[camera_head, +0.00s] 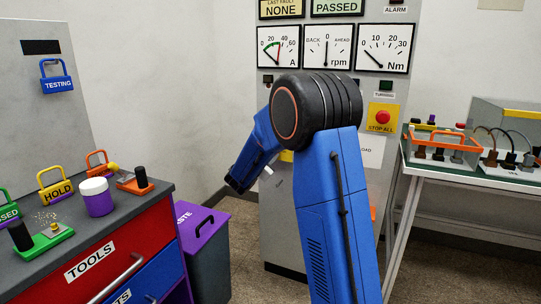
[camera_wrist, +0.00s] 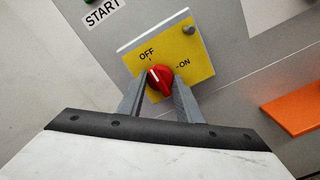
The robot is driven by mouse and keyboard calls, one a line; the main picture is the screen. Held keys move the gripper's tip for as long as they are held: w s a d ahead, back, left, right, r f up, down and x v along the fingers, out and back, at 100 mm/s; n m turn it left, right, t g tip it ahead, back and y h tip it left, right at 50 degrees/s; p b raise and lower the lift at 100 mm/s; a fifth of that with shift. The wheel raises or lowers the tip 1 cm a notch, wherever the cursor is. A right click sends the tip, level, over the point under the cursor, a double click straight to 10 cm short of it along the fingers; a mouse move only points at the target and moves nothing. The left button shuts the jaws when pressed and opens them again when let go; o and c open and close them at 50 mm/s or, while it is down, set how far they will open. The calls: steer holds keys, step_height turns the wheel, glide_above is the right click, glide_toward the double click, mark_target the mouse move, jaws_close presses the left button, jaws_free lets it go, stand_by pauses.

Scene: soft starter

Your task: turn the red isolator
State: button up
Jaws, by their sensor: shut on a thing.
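The red isolator (camera_wrist: 159,77) is a round red knob on a yellow plate (camera_wrist: 196,55) marked OFF and ON, in the wrist view. Its white mark points up and slightly left, close to the OFF label. My gripper (camera_wrist: 160,86) has one grey finger on each side of the knob and is shut on it. In the head view my blue arm covers the knob and the gripper; only a small yellow patch of the plate (camera_head: 286,156) shows beside the arm.
A START label (camera_wrist: 104,12) is above left of the plate, and an orange part (camera_wrist: 293,106) is at right. In the head view a red STOP ALL button (camera_head: 382,117) is right of my arm. A tool bench (camera_head: 125,235) stands left, a white table (camera_head: 480,174) right.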

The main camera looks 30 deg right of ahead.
steer(key=shift+f, duration=0.15)
steer(key=o, duration=1)
steer(key=shift+o, duration=0.2)
steer(key=v, duration=1.7)
steer(key=shift+s+a, duration=0.2)
